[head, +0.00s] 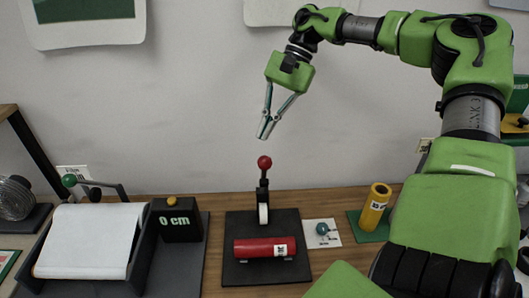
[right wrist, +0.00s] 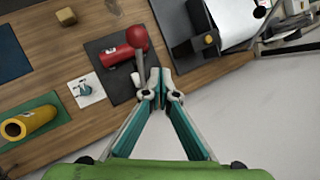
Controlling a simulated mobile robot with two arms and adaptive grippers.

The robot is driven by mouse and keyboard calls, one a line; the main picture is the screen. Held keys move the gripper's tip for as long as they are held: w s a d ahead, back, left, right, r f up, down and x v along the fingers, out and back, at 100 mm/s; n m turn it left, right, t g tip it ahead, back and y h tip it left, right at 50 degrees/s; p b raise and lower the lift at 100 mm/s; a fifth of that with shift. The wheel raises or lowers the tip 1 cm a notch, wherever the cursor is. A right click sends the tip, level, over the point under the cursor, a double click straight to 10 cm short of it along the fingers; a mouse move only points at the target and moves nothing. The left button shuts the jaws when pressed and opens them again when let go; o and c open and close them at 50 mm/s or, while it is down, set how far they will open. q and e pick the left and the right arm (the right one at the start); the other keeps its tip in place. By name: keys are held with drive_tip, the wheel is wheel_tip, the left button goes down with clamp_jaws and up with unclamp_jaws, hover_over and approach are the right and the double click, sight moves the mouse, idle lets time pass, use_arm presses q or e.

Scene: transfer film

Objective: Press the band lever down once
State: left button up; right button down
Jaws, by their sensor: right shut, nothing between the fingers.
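The lever with a red ball knob (head: 264,162) stands upright on a dark base plate (head: 240,222) on the table. A red cylinder (head: 262,248) with a white label lies in front of it on the same plate. In the right wrist view the red knob (right wrist: 137,38) shows just beyond the fingertips. My right gripper (head: 263,134) is shut and empty, in the air above the knob, with a small gap between them in the head view. Its fingertips also show in the right wrist view (right wrist: 158,80). My left gripper is out of view.
A black box marked "0 cm" (head: 178,221) and a white sheet in a tray (head: 88,240) stand at left, with a green-knobbed lever (head: 69,181) behind.

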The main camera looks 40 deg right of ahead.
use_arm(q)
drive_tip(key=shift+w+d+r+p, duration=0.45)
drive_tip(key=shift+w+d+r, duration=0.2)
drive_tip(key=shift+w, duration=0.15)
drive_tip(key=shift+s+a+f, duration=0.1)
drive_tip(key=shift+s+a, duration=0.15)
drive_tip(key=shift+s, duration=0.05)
